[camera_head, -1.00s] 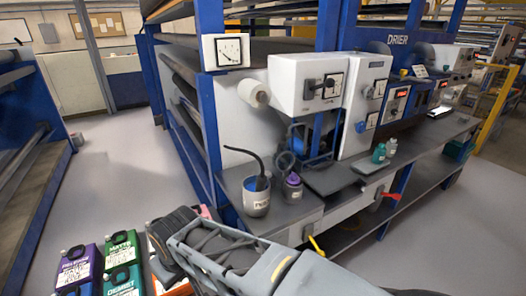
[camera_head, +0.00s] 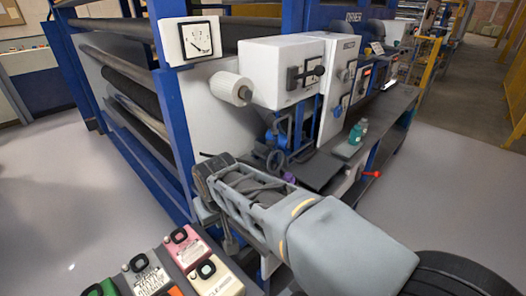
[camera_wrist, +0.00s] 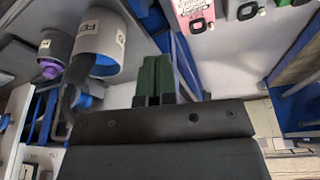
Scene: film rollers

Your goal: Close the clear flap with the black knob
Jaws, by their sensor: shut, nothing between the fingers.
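I cannot make out a clear flap with a black knob in either view. A black handle (camera_head: 313,72) shows on the front of the white machine box (camera_head: 275,75), but I see no clear flap with it. My arm reaches from the lower right toward the machine's bench. My gripper shows in the wrist view as two green fingers (camera_wrist: 153,80), shut together and empty. In the head view my arm hides part of the bench, and the fingers are hard to make out.
A grey pot (camera_wrist: 100,42) and a purple-topped bottle (camera_wrist: 52,52) show in the wrist view. Free floor lies left.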

